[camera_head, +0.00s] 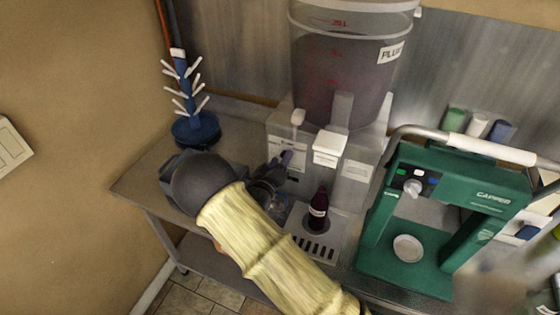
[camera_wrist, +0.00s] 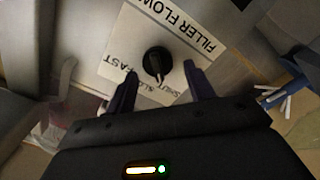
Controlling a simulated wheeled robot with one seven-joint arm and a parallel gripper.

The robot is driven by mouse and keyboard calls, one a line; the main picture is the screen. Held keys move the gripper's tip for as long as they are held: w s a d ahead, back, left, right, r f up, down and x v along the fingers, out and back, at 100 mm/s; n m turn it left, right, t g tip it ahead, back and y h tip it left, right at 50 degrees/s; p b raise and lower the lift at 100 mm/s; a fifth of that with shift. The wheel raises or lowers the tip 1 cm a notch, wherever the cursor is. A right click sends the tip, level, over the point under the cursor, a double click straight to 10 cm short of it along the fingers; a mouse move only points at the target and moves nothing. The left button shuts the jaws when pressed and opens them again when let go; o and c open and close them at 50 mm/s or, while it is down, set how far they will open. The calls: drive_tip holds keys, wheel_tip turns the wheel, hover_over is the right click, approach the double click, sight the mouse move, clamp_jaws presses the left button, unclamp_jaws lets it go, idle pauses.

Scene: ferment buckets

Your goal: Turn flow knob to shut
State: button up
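The flow knob (camera_wrist: 157,62) is a small black dial on a white label headed FILLER FLOW (camera_wrist: 180,25), with FAST, SLOW and SHUT printed around it in the wrist view. Its ridge lies toward the SLOW and SHUT side; I cannot tell exactly which mark it points at. My gripper (camera_wrist: 160,69) is open, with one finger on each side of the knob and gaps visible between. In the head view my gripper (camera_head: 283,163) is at the left front of the grey filler (camera_head: 357,172); the knob is hidden there.
A dark bottle (camera_head: 318,210) stands under the filler, below a clear bucket (camera_head: 345,75) of dark liquid. A green capper (camera_head: 405,265) stands to the right. A blue bottle tree (camera_head: 195,130) stands at the back left.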

drive_tip(key=b+v, duration=0.4)
drive_tip(key=v, duration=1.3)
drive_tip(key=shift+s+b, duration=0.2)
drive_tip(key=shift+b, duration=0.2)
